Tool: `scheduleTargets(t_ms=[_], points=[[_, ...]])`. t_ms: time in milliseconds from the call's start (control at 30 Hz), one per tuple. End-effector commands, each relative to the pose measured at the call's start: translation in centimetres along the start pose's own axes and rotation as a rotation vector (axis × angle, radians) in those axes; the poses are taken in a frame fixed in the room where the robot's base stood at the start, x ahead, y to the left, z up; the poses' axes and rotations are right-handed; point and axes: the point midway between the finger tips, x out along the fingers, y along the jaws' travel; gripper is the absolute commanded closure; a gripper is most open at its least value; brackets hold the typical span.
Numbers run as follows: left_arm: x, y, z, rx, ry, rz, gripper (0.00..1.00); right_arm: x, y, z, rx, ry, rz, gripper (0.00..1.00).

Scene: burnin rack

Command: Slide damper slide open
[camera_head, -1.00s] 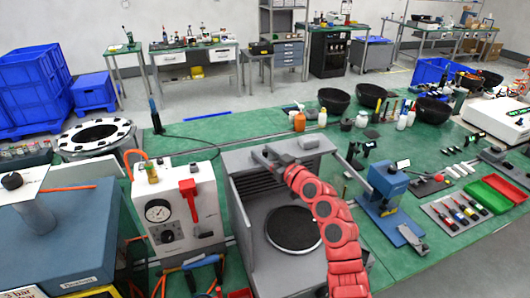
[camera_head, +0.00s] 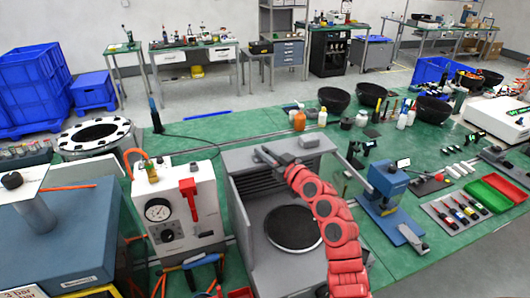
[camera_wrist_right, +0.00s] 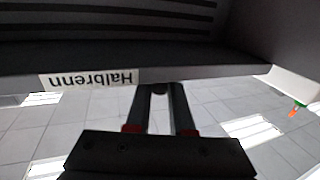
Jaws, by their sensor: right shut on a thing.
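The grey burn-in unit (camera_head: 247,220) stands on the green bench, with dark slots in its back wall and a round dark plate (camera_head: 292,228) inside. My right arm reaches over it from the front right. My right gripper (camera_head: 262,154) is at the top edge of the slotted wall. In the right wrist view, my gripper (camera_wrist_right: 158,92) is shut on a small dark knob (camera_wrist_right: 158,88) at the edge of a panel with a "Halbrenn" label (camera_wrist_right: 88,78). I take this knob to be the damper slide's; the slide itself is mostly hidden. My left gripper is not in view.
A white gauge box (camera_head: 178,212) with a red lever stands close to the left of the unit. A blue press (camera_head: 385,185) stands to its right. Black bowls (camera_head: 334,100) and bottles stand behind. Some green bench top is clear at the back left.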

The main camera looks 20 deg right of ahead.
Motion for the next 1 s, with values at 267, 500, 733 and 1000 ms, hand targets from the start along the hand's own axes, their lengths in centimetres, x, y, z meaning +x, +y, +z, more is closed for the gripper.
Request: scheduleTargets(t_ms=[267,500,733,1000], points=[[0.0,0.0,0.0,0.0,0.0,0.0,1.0,0.0,0.0,-0.1,0.0,0.001,0.0,1.0],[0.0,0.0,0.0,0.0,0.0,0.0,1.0,0.0,0.0,-0.1,0.0,0.001,0.0,1.0],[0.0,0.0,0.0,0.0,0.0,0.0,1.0,0.1,-0.2,-0.1,0.0,0.001,-0.001,1.0],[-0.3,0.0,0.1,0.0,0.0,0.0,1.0,1.6,-4.9,0.0,0.0,0.0,-0.005,1.0]])
